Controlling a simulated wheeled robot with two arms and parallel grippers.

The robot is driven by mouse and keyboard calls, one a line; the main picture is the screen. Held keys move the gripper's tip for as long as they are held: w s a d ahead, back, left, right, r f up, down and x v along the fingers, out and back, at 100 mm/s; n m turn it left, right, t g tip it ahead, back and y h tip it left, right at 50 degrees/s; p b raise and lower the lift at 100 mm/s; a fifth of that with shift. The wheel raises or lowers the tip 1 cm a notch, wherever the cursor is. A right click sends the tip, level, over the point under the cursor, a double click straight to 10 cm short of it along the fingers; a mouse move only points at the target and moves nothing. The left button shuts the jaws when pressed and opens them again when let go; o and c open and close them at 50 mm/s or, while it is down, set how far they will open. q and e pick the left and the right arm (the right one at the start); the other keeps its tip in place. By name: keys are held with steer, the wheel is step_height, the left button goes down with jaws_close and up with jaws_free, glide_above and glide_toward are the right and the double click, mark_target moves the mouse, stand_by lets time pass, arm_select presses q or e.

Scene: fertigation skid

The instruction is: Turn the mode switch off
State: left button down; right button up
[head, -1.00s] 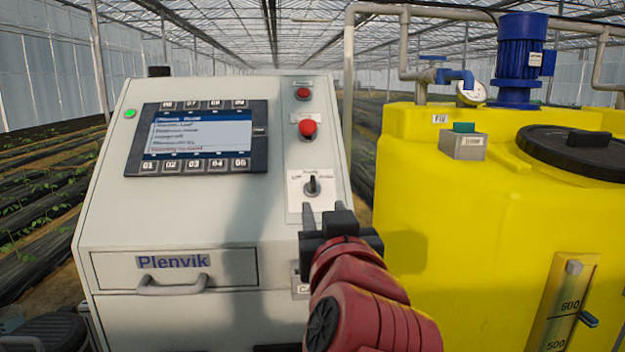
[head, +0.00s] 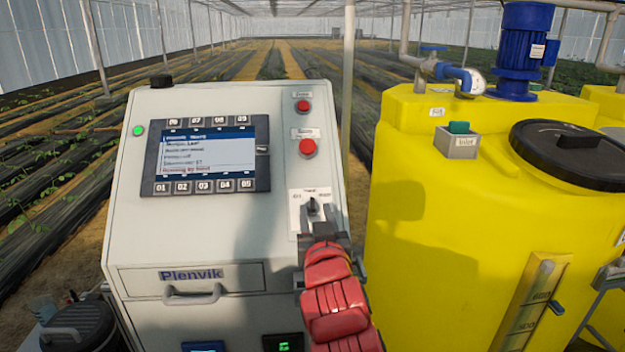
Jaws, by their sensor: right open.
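The mode switch (head: 313,207) is a small dark rotary knob on a white plate, low on the right strip of the grey control cabinet (head: 240,245). Its handle looks roughly upright, but my gripper partly covers it. My right gripper (head: 316,211) is open, with its fingertips at the knob, seemingly one on each side. I cannot tell whether they touch it. The red arm behind it hides the cabinet's lower right. My left gripper is not in view.
Two red buttons (head: 308,147) sit above the switch, and a screen with keys (head: 207,153) is to the left. A drawer handle (head: 192,296) sticks out below. A yellow tank (head: 440,220) stands close on the right.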

mark_target(313, 203)
steer(key=shift+w+a+p, duration=0.15)
steer(key=shift+w+a, duration=0.05)
steer(key=shift+w, duration=0.65)
steer(key=shift+w+a+p, duration=0.15)
steer(key=shift+w+a, duration=0.05)
steer(key=shift+w, duration=0.65)
steer(key=shift+w+a+p, duration=0.15)
steer(key=shift+w+a, duration=0.05)
steer(key=shift+w, duration=0.65)
jaws_close()
